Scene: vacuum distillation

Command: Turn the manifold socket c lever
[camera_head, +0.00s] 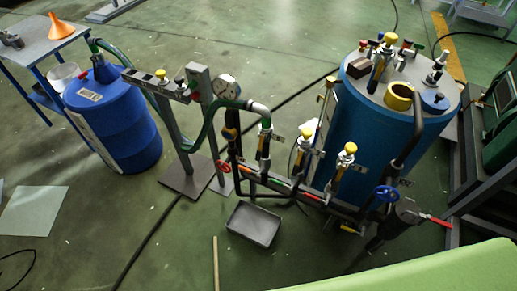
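The pipe manifold (325,200) runs low across the middle, in front of the large blue tank. Three upright sockets stand on it: a left one with a green hose (265,145), a middle one with a yellow cap (303,138), and a right one with a yellow cap (347,155). Small coloured levers, including a red one (312,197), lie along the pipe below them. No socket letter is readable, so I cannot tell which is socket c. A longer red lever (437,220) is at the right end. Neither of my grippers is in view.
The blue tank (370,135) stands behind the manifold, and a blue drum (115,125) stands at left. A gauge (228,87) rises beside a grey post (198,90). A red handwheel (223,166), blue handwheel (387,193) and grey tray (253,224) are near. Open floor lies front left.

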